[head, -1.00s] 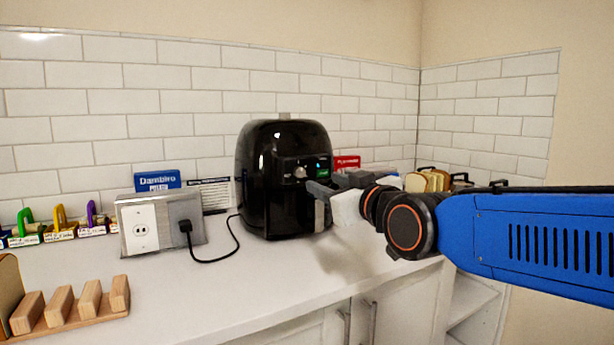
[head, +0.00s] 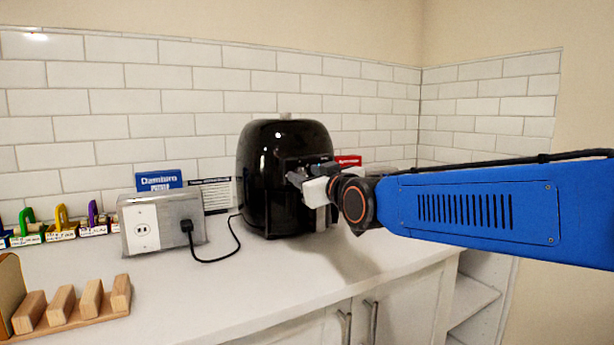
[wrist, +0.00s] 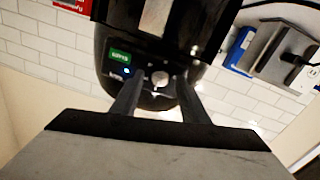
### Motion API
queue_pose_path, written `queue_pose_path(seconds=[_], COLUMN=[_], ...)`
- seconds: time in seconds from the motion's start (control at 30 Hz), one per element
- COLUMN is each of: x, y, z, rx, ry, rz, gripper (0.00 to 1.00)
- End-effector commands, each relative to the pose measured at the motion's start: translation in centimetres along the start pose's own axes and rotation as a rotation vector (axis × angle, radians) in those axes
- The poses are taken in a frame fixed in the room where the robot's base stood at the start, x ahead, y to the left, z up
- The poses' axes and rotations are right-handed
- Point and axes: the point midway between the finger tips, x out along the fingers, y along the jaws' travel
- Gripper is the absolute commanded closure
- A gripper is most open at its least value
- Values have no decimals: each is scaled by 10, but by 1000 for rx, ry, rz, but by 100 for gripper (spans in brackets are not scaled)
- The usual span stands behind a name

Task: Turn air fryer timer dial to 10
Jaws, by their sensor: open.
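The black air fryer (head: 268,180) stands on the white counter against the tiled wall. Its front panel faces right, toward my gripper (head: 300,178), which is at the upper panel and hides most of it in the head view. In the wrist view the picture is turned over; the silver timer dial (wrist: 160,79) shows between the two dark fingertips of my open gripper (wrist: 160,90). A green display (wrist: 124,56) and a small blue light sit left of the dial there. I cannot tell whether the fingers touch the dial, and I cannot read its setting.
An outlet box (head: 165,222) with a plugged-in black cord (head: 222,252) stands left of the fryer. Blue (head: 158,178) and red (head: 347,161) boxes are behind. A wooden rack (head: 75,305) lies at front left. The counter before the fryer is clear.

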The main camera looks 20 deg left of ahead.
Motion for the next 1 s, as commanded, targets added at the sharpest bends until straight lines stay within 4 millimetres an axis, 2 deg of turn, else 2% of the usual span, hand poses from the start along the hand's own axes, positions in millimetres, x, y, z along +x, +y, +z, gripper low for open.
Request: queue_pose_path(seconds=[0.13, 0.17, 0.3, 0.33, 0.67, 1.0], x=[0, 0, 0, 0, 0, 0], y=[0, 0, 0, 0, 0, 0], z=[0, 0, 0, 0, 0, 0], rx=[0, 0, 0, 0, 35, 251], ry=[0, 0, 0, 0, -2, -17], rz=[0, 0, 0, 0, 0, -3], gripper=[59, 64, 97, 100, 100, 100])
